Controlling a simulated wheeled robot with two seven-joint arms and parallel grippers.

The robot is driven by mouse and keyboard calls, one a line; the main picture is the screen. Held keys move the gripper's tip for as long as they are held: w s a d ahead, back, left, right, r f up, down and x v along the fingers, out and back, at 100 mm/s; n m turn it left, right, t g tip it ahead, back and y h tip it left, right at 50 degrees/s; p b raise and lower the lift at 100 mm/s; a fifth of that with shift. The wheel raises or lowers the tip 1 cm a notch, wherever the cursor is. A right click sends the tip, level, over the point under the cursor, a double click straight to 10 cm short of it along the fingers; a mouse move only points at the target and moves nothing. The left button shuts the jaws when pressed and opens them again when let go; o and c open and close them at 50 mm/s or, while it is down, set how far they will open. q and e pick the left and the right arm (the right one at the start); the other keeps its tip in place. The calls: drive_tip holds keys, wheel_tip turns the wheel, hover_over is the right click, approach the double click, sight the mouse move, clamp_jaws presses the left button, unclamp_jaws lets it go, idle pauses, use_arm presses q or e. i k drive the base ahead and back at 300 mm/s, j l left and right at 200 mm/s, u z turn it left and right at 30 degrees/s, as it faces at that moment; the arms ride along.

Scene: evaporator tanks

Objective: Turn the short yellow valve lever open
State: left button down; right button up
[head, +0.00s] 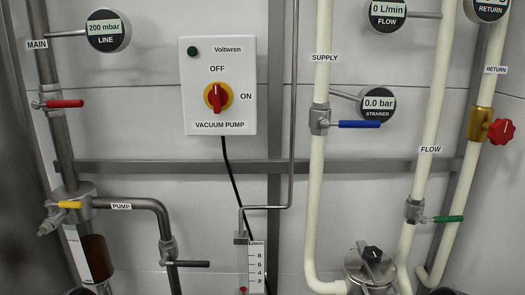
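The short yellow valve lever (70,205) is at the lower left of the head view. It sits on a small metal valve (52,220) that sticks out from the grey fitting on the MAIN pipe. The lever points right and lies close to horizontal, in front of the fitting. The valve's outlet slants down to the left. Neither of my grippers is in view, and nothing touches the lever.
A PUMP pipe (133,202) runs right from the fitting to a black-levered valve (188,264). A brown-filled cylinder (95,258) stands below. A red lever (65,103) is above. The vacuum pump switch box (218,130), blue lever (359,124) and green lever (447,219) are farther right.

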sight(48, 205)
drive_tip(key=u, duration=1.25)
